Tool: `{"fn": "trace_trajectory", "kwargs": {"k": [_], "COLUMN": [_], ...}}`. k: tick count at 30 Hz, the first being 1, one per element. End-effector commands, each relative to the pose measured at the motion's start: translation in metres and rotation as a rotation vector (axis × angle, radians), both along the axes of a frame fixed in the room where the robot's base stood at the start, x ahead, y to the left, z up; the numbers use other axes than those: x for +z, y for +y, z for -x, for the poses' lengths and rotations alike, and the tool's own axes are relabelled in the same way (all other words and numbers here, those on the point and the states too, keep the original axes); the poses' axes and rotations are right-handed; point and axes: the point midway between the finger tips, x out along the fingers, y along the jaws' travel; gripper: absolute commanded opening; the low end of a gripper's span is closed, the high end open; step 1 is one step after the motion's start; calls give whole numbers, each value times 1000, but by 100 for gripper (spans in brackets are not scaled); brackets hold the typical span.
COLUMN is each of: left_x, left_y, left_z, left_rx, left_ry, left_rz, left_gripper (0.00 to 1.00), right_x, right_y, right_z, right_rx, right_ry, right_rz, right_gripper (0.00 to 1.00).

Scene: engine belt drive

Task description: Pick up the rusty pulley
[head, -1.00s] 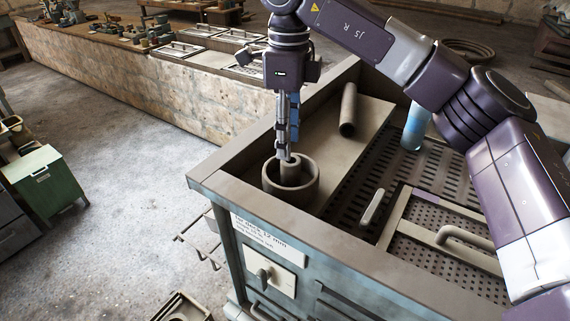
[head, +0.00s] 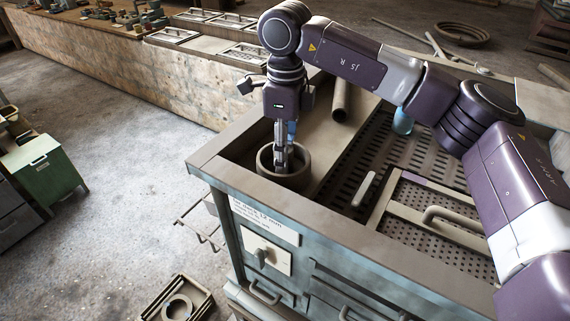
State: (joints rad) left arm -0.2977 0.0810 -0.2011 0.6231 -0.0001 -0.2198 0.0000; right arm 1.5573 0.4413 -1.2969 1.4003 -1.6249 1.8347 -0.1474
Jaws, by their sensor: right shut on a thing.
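The pulley (head: 300,179) is a brown, ring-shaped piece with a raised rim. It sits in the near left corner of the recessed top of the workbench (head: 215,158). My right gripper (head: 281,169) points straight down, with its fingertips inside the ring. It is shut on the pulley's middle part, which the fingers mostly hide. The pulley looks level, and I cannot tell any gap under it. My left gripper is out of view.
A brown cylinder (head: 340,100) lies behind the pulley. A blue cylinder (head: 403,122) stands on the perforated tray, partly hidden by my arm. Framed grates with handles (head: 455,221) lie to the right. An open drawer or tray (head: 176,307) with a ring shows below.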

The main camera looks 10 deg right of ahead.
Motion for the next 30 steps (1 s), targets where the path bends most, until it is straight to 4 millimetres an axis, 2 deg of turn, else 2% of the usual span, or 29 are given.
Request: {"fn": "trace_trajectory", "kwargs": {"k": [1,6,22,30], "left_x": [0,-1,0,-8], "left_y": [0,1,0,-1], "left_z": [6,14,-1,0], "left_rx": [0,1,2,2], "left_ry": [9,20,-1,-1], "left_rz": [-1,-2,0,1], "left_gripper": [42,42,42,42], "right_x": [0,0,4,26], "right_y": [-1,-1,-1,-1], "right_z": [-2,-2,-3,-4], "right_rx": [-4,-4,-5,-5], "right_ry": [-4,-5,-11,-13], "right_rz": [2,3,1,2], "right_gripper": [17,0,0,0]}}
